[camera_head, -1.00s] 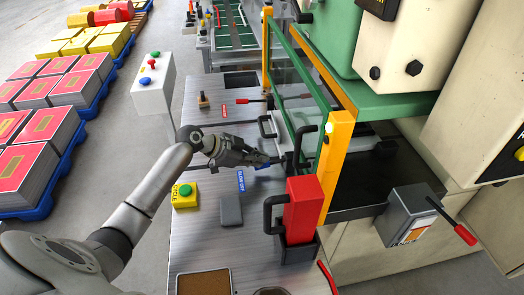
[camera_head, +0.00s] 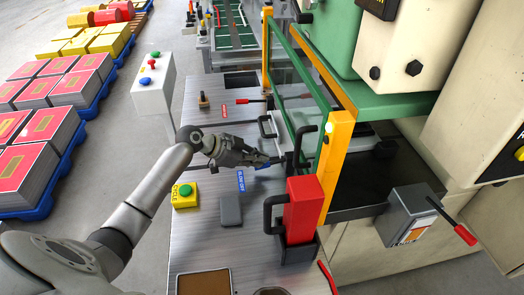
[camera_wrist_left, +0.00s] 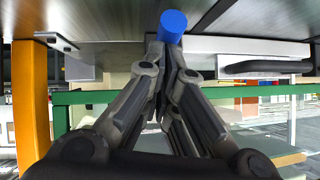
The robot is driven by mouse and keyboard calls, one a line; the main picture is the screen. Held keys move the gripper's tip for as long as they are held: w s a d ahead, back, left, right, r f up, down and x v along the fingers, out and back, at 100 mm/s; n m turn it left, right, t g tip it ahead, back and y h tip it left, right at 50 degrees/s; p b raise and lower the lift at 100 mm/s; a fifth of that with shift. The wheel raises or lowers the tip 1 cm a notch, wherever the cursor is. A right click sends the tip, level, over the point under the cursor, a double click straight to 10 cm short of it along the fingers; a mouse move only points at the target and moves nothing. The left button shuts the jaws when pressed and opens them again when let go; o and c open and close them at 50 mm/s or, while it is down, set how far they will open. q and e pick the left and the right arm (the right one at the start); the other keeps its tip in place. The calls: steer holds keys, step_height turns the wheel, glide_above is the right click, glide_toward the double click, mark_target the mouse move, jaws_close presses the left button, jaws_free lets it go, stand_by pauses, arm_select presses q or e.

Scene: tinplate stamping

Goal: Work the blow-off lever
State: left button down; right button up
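The blow-off lever shows as a blue handle (camera_head: 262,166) on the steel table, beside a blue BLOW OFF label (camera_head: 241,180). In the left wrist view its blue round end (camera_wrist_left: 173,24) is at the top centre, right at the fingertips. My left gripper (camera_head: 272,160) reaches in from the left, with its fingers just above the blue handle. In the wrist view the fingers (camera_wrist_left: 166,48) converge and look shut. Whether they touch the blue end is not clear. Part of the lever is hidden by the fingers. My right gripper is not in view.
The green guard frame (camera_head: 302,75) and its yellow post (camera_head: 337,150) stand just right of the gripper. A red block (camera_head: 303,208) with black handle, a grey pad (camera_head: 230,210) and a yellow CYCLE button box (camera_head: 184,195) are nearer. A red-handled lever (camera_head: 250,101) lies farther back.

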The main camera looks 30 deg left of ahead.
arm_select(q)
steer(key=shift+s+f, duration=0.15)
steer(key=shift+f, duration=0.1)
steer(key=v, duration=1.2)
steer(key=shift+r, duration=0.3)
steer(key=shift+d+f, duration=0.1)
